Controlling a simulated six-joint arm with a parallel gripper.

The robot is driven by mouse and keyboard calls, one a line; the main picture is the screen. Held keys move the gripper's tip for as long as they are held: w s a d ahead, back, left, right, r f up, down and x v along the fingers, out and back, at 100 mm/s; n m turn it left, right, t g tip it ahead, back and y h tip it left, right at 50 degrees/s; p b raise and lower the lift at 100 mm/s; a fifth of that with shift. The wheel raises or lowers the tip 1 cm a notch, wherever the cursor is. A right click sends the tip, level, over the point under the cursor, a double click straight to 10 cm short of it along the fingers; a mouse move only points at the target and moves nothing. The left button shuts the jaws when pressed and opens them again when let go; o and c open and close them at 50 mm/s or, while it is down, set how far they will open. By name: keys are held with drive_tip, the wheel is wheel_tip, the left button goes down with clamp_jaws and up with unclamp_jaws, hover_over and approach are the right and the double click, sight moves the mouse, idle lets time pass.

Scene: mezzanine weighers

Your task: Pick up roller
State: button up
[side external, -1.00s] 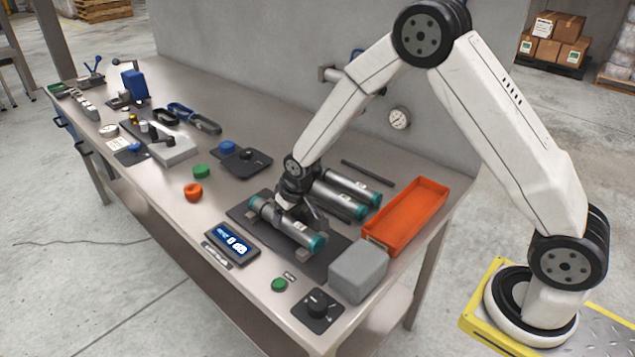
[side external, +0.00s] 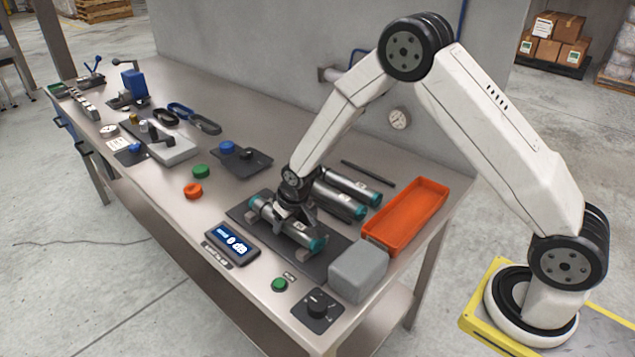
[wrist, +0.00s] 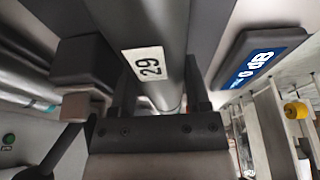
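A grey metal roller (side external: 303,235) with teal ends lies on supports on a dark mat (side external: 338,242). In the wrist view the roller (wrist: 172,25) carries a white label reading 29. My gripper (side external: 289,218) is low over the middle of this roller, pointing down. In the wrist view its two dark fingers stand one on each side of the roller (wrist: 157,75). I cannot tell whether they press on it. The roller appears to rest on its supports. Two similar rollers (side external: 345,185) lie behind, partly hidden by my gripper.
An orange tray (side external: 407,215) and a grey block (side external: 358,271) stand to the right. A display box (side external: 232,243) sits in front of the mat, with a green button (side external: 279,285) and a black knob (side external: 318,302) nearby. A thin dark rod (side external: 368,173) lies behind the rollers.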

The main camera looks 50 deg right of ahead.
clamp_jaws()
drive_tip(key=shift+r, duration=0.2)
drive_tip(key=shift+r, duration=0.9)
drive_tip(key=s+r, duration=0.1)
drive_tip(key=r, duration=0.1)
drive_tip(key=s+r, duration=0.3)
drive_tip(key=r, duration=0.1)
drive_tip(key=shift+s+d+r, duration=0.1)
drive_tip(key=shift+s+r, duration=0.15)
drive_tip(key=shift+s, duration=0.05)
drive_tip(key=s+r, duration=0.4)
drive_tip(key=s, duration=0.5)
drive_tip(key=shift+s+d+r, duration=0.15)
drive_tip(key=shift+s+d, duration=0.05)
drive_tip(key=shift+d, duration=0.05)
